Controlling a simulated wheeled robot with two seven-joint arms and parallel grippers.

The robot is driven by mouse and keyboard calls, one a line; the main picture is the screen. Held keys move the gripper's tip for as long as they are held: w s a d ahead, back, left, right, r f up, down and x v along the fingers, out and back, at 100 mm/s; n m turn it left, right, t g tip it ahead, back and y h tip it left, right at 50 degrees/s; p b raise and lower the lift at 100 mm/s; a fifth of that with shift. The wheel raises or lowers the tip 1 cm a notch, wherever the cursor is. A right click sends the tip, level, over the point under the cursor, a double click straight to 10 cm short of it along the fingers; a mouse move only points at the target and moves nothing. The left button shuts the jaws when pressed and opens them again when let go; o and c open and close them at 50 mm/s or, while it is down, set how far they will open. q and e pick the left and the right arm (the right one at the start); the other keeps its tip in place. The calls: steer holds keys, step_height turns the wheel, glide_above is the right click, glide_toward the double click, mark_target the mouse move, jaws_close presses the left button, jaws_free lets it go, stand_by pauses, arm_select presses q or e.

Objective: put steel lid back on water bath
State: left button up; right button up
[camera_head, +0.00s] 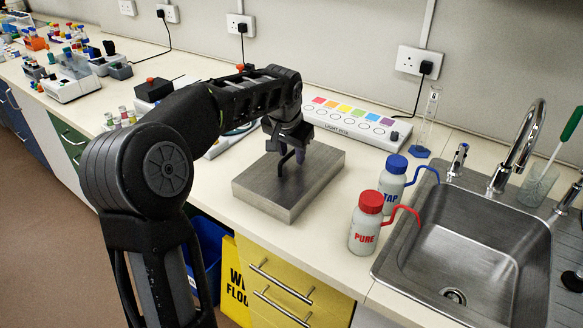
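A flat brushed-steel slab (318,177), which looks like the steel lid, lies level on the bench in the middle. My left arm comes in from the left and its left gripper (290,163) points down over the middle of the slab. A dark curved piece shows at the fingertips, close to the slab's top; I cannot tell whether it is a handle or a finger. Whether the fingers are closed on it is unclear. I cannot pick out an open water bath; my arm hides part of the bench behind it. My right gripper is not in view.
Two wash bottles, blue-capped (392,178) and red-capped (367,223), stand right of the slab, before the sink (475,262). A white light box (352,123) and a cylinder (428,125) stand behind. Racks and instruments (68,80) fill the far left.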

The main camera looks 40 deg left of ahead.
arm_select(q)
steer(key=shift+w+f, duration=0.1)
steer(key=shift+f, duration=0.2)
stand_by(0.4)
jaws_close()
steer(key=shift+r, duration=0.1)
stand_by(1.1)
